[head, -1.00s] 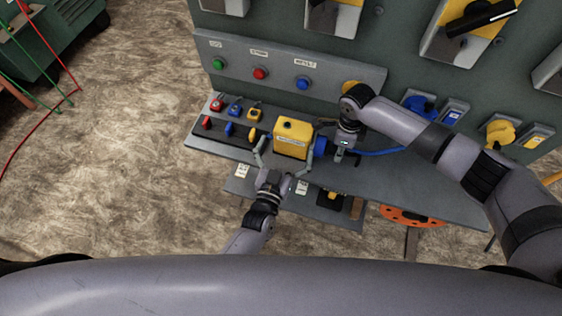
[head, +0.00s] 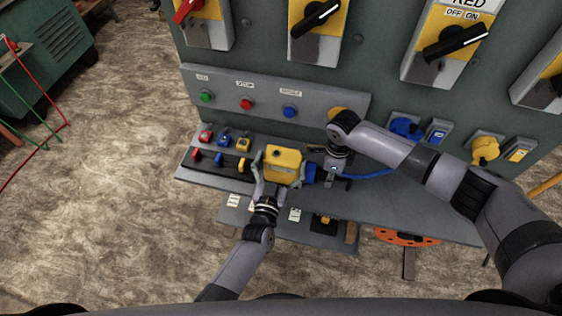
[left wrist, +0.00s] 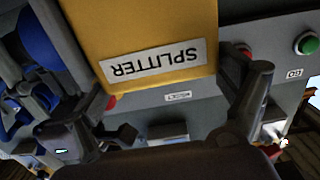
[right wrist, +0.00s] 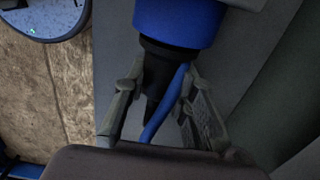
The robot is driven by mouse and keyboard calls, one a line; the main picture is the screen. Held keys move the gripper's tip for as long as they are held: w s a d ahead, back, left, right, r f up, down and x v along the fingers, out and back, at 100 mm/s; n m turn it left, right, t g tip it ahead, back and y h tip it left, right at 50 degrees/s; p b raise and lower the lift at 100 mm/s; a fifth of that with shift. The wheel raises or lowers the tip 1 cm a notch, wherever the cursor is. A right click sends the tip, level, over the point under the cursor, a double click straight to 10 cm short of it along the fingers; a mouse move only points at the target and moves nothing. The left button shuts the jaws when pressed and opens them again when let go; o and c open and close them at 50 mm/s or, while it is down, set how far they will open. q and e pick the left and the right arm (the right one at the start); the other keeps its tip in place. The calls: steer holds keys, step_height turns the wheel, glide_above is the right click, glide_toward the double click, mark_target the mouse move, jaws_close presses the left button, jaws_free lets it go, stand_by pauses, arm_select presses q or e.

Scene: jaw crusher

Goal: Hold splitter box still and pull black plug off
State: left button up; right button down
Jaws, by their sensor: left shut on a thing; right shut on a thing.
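The yellow splitter box (head: 284,157) stands on the grey shelf (head: 400,199). Its SPLITTER label is upside down in the left wrist view (left wrist: 152,60). My left gripper (head: 278,171) has its fingers on opposite sides of the box and is shut on it. A blue socket (head: 311,173) sticks out of the box's right side. In the right wrist view, the black plug (right wrist: 160,72) sits against the blue socket (right wrist: 180,22), with a blue cable (right wrist: 166,108) running from it. My right gripper (right wrist: 160,105) is shut on the plug. In the head view the plug is mostly hidden by this gripper.
Small red, blue and yellow connectors (head: 221,146) lie left of the box. Green, red and blue buttons (head: 247,104) are on the panel behind. Large rotary switches (head: 450,42) stand higher up. An orange reel (head: 405,236) is below the shelf.

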arm_select(q)
steer(key=c, duration=0.9)
steer(key=shift+a, duration=0.1)
arm_select(e)
steer(key=shift+s+d, duration=0.1)
steer(key=shift+d, duration=0.4)
stand_by(0.7)
steer(key=shift+d, duration=0.1)
steer(key=shift+s+d, duration=0.2)
steer(key=shift+d, duration=0.4)
steer(key=shift+s+d, duration=0.2)
steer(key=shift+d, duration=0.4)
arm_select(q)
steer(key=o, duration=1.4)
